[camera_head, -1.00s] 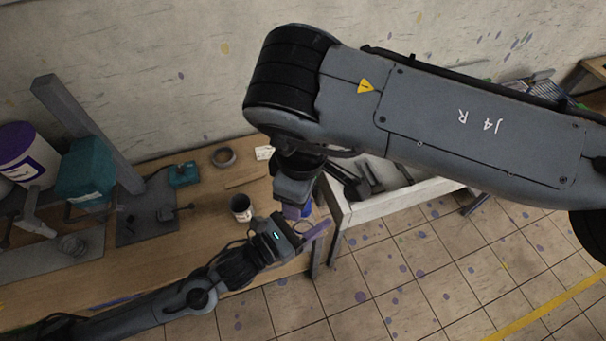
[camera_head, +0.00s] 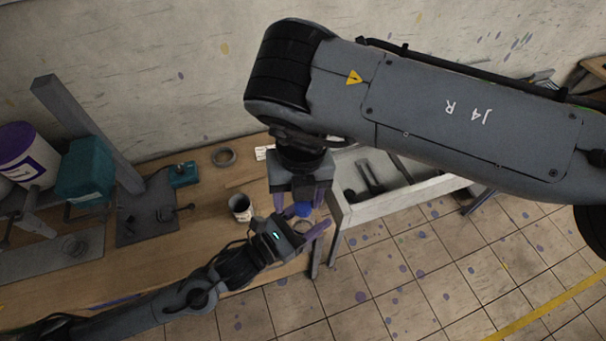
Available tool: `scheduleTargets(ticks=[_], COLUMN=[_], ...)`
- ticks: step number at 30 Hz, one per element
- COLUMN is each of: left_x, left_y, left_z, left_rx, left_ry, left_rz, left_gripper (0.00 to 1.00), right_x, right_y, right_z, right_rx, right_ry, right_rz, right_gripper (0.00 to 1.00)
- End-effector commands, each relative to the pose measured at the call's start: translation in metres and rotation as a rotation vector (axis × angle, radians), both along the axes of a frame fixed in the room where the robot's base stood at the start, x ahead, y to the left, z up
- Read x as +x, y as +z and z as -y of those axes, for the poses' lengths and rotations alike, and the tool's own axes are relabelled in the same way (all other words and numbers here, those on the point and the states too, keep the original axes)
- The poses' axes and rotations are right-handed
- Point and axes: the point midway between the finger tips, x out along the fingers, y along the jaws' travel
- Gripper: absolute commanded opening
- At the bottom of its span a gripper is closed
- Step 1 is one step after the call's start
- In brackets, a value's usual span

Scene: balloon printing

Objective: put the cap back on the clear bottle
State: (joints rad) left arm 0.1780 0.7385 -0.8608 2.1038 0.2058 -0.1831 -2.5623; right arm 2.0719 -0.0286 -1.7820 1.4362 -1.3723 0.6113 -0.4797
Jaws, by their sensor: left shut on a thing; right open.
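My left gripper (camera_head: 304,234) reaches in from the lower left. It is shut around a pale, round, see-through thing (camera_head: 302,227), which looks like the clear bottle, near the table's right end. A small blue thing (camera_head: 302,209), likely the cap, shows just above it in the picture. My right gripper (camera_head: 300,200) points down from above, its purple fingers spread apart on either side of the blue thing. Whether the cap sits straight on the bottle cannot be told, since the grippers hide much of both.
A cup (camera_head: 241,207) stands on the wooden table (camera_head: 215,188) left of the grippers. A tape roll (camera_head: 223,157) and a teal block (camera_head: 183,174) lie farther back. A white-rimmed tray table (camera_head: 395,206) with dark items stands close on the right.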

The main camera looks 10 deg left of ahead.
Motion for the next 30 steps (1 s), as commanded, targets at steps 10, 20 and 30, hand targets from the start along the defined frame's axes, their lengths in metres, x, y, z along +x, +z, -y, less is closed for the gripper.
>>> scheduleTargets(ticks=[10, 20, 30], left_x=[0.0, 0.0, 0.0], left_y=[0.0, 0.0, 0.0], left_z=[0.0, 0.0, 0.0], left_rx=[-0.001, -0.001, -0.001], left_ry=[0.0, 0.0, 0.0], left_rz=[0.001, 0.001, 0.001], left_gripper=[0.0, 0.0, 0.0], right_x=[0.006, 0.02, 0.021], right_y=[0.009, 0.03, 0.03], right_z=[0.001, 0.006, 0.006], right_rx=[0.028, -0.026, -0.026], right_ry=[0.526, 0.558, 0.556], right_rz=[0.022, 0.089, 0.09], right_gripper=[0.55, 0.55, 0.55])
